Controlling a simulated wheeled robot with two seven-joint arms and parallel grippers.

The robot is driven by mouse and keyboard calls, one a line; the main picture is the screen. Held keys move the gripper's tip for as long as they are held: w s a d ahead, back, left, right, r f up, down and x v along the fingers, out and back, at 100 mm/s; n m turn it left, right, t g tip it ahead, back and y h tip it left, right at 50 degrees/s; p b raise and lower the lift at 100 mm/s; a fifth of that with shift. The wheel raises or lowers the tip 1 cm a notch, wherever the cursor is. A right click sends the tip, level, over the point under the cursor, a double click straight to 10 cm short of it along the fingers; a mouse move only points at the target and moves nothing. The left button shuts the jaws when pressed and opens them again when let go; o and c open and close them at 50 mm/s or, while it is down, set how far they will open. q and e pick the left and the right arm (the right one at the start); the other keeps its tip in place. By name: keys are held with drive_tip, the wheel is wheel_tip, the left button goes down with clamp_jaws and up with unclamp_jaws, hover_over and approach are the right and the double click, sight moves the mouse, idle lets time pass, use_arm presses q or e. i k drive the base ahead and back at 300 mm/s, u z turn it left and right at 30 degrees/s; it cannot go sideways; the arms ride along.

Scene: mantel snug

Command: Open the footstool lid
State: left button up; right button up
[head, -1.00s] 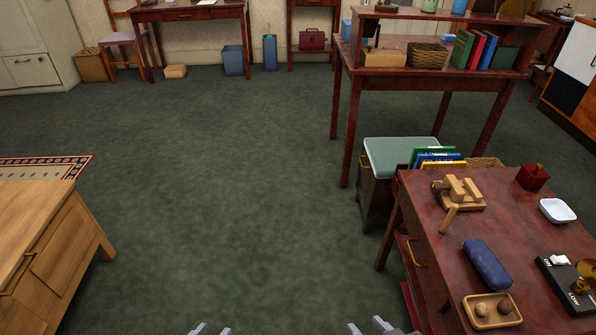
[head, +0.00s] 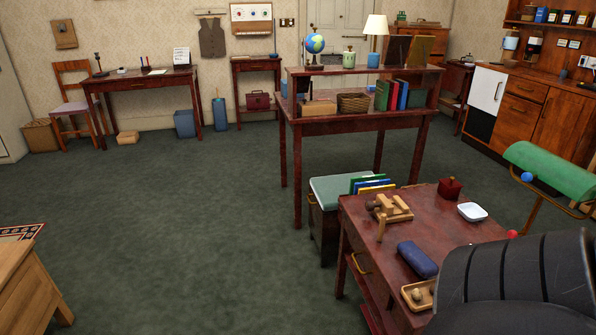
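The footstool (head: 326,225) stands on the carpet between the red-brown desk in front and the taller table behind. It has a dark wooden body and a padded pale green lid (head: 338,189), which lies flat and looks shut. Neither gripper is in view now.
Carpet left of the footstool is clear.

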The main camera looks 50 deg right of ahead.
sight(326, 191)
drive_tip(key=z, duration=0.35)
drive_tip(key=i, duration=2.7)
drive_tip(key=z, duration=1.9)
drive_tip(key=i, duration=1.15)
drive_tip(key=z, duration=1.35)
drive_tip(key=i, duration=0.6)
